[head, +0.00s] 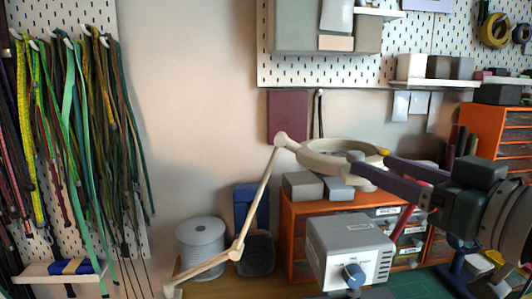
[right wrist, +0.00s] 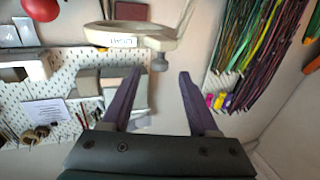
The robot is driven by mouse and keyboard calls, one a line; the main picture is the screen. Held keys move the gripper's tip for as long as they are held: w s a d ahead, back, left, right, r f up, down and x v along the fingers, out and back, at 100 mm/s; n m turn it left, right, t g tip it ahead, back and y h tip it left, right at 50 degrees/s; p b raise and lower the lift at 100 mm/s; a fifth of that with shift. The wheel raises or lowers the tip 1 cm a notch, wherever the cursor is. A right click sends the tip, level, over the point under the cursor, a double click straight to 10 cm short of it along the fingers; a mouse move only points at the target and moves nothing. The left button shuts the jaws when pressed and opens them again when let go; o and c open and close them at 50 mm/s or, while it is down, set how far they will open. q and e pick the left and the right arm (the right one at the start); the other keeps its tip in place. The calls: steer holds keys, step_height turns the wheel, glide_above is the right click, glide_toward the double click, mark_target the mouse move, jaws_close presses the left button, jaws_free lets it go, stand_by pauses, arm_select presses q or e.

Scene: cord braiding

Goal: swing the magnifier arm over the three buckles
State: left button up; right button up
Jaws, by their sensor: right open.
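The cream magnifier (head: 325,158) has a ring head on a jointed arm (head: 258,205) that rises from the lower left in the head view. The ring hangs over the orange drawer unit. My right gripper (head: 370,165) is open at the ring's right side, its purple fingers pointing left. In the right wrist view the ring (right wrist: 172,43) lies ahead of the fingertips (right wrist: 160,73), with a small grey knob (right wrist: 160,62) below it, between the tips in the picture. I cannot tell whether they touch. The three buckles cannot be made out. My left gripper is not in view.
A grey box with a blue knob (head: 350,250) stands in front of the orange drawers (head: 290,225). A white spool (head: 201,245) is left of them. Cords (head: 75,130) hang on the left pegboard. Grey boxes (head: 303,185) sit under the ring.

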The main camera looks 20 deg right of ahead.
mark_target(356, 152)
steer(key=w, duration=0.5)
steer(key=shift+w+a, duration=0.2)
steer(key=shift+w, duration=0.2)
jaws_close()
stand_by(1.1)
